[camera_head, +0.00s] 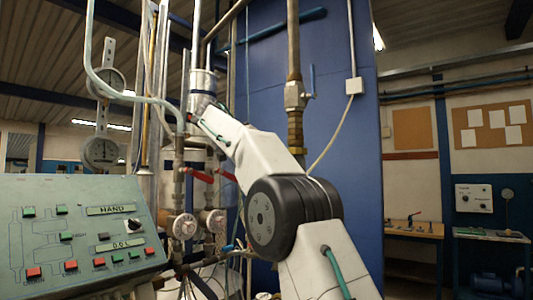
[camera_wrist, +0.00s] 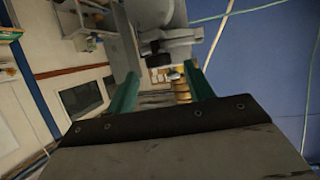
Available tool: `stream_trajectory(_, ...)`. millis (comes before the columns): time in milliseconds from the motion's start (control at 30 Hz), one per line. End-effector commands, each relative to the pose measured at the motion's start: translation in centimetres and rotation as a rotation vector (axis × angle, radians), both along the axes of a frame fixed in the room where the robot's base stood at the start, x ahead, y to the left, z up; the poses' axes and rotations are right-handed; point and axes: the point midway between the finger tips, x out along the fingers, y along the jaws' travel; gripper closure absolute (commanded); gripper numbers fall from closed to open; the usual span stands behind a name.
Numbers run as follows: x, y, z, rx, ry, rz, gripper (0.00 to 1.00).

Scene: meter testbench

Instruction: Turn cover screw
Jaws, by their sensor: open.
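My gripper (camera_wrist: 160,70) shows in the wrist view as two teal fingers, apart and empty. Beyond and between the fingertips is a grey metal fitting (camera_wrist: 168,18) with a dark round part (camera_wrist: 155,52) beneath it. A small light knob-like piece (camera_wrist: 173,75) sits near the right fingertip; I cannot tell whether it is the cover screw. No contact between the fingers and the fitting is clear. In the head view my arm reaches up and left to the pipework, and its end is small and partly hidden among the pipes.
In the head view a control panel (camera_head: 75,235) with coloured buttons stands at the lower left. Vertical pipes, a yellow-brown pipe with a valve (camera_head: 295,95) and round meters (camera_head: 185,226) crowd the middle. A workbench (camera_head: 415,230) stands at the right.

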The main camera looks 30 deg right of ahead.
Motion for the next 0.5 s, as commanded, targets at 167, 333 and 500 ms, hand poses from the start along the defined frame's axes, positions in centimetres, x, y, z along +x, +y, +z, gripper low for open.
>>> stream_trajectory(167,-0.3,3.0,1.2,0.001,-0.002,0.003,0.47)
stream_trajectory(333,-0.5,4.8,2.0,0.0,-0.002,0.001,0.47)
stream_trajectory(500,-0.6,5.2,2.1,0.001,-0.001,0.002,0.47)
